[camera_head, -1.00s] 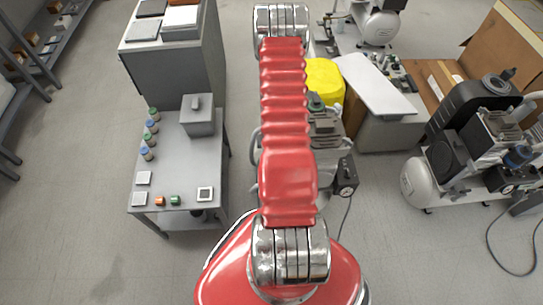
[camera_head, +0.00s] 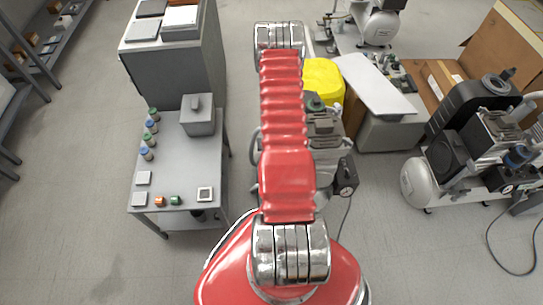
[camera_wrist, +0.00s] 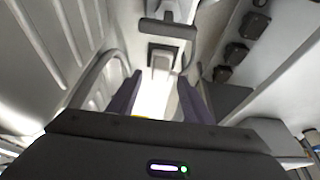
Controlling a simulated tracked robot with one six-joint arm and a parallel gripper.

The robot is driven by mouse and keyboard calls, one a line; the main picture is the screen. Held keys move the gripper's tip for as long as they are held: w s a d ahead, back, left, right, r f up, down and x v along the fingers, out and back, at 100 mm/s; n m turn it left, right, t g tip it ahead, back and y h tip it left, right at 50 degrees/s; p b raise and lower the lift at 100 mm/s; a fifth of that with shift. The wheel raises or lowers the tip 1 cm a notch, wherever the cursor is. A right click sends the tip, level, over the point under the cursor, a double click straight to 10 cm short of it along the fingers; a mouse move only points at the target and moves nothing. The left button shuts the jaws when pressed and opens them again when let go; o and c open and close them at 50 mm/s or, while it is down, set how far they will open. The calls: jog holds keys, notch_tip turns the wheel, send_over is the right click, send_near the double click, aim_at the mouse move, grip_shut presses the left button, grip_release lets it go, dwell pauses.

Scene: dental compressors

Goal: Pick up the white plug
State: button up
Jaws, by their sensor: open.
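In the wrist view my gripper (camera_wrist: 159,80) shows as two dark purple-grey fingers, spread apart with nothing clearly held between them. A pale, bright patch lies between and beyond the fingers, with a small light block (camera_wrist: 162,62) under a grey bracket (camera_wrist: 167,29) ahead of them. I cannot tell whether any of this is the white plug. In the head view my red arm covers the middle of the scene, and my gripper is hidden. No white plug can be made out for certain there.
Several dark round fittings (camera_wrist: 235,52) line a pale surface at right in the wrist view. In the head view a grey table (camera_head: 180,160) stands left, a yellow object (camera_head: 323,80) and a compressor (camera_head: 470,150) right. Open floor lies at far left.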

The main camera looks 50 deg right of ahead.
jog(key=shift+x, duration=2.1)
jog(key=shift+c, duration=0.2)
jog(key=c, duration=0.9)
